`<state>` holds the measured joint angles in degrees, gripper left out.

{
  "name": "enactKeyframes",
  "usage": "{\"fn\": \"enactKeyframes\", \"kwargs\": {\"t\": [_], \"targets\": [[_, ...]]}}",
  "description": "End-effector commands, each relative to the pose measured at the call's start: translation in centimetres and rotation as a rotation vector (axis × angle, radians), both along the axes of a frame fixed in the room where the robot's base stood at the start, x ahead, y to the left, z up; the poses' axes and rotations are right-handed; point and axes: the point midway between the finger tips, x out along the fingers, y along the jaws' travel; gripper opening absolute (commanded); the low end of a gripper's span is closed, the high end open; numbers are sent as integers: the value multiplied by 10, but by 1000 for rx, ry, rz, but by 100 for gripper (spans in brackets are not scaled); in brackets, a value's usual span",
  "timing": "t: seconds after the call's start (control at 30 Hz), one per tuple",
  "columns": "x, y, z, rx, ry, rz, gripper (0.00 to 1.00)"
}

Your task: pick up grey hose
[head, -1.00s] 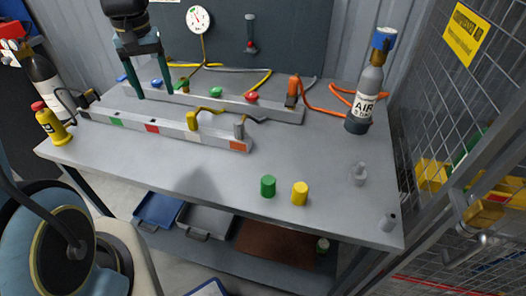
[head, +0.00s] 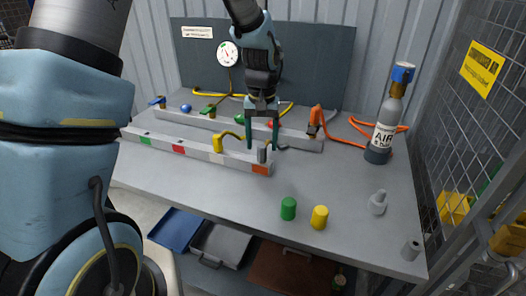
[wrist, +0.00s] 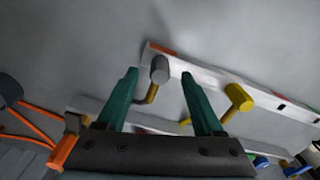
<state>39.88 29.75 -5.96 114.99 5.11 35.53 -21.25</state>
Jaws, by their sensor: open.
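The grey hose's cylindrical end (head: 262,155) stands at the right end of the front rail (head: 198,152), beside its orange patch. The wrist view shows the same grey end (wrist: 160,70) with a bent stem behind it. My gripper (head: 262,142) is open, with green fingers pointing down over the rail's right end. In the wrist view the fingers (wrist: 158,78) lie on either side of the grey end, with gaps visible on both sides. The grey hose's further run is partly hidden behind my gripper.
The yellow hose end (head: 217,144) stands close by on the left. An orange hose fitting (head: 315,118) and an air bottle (head: 384,125) stand to the right. Green (head: 288,208) and yellow (head: 320,217) cylinders stand at the bench's front. The bench's (head: 215,182) front left is clear.

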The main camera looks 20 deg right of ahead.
Motion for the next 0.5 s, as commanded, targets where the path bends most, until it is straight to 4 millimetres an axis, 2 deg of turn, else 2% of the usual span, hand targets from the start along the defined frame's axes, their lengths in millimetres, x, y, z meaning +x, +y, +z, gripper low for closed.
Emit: {"fn": "enactKeyframes", "kwargs": {"t": [0.23, 0.5], "targets": [[0, -1, -29, 2, 0, 0, 69], [0, -1, -32, 0, -1, 0, 69]]}}
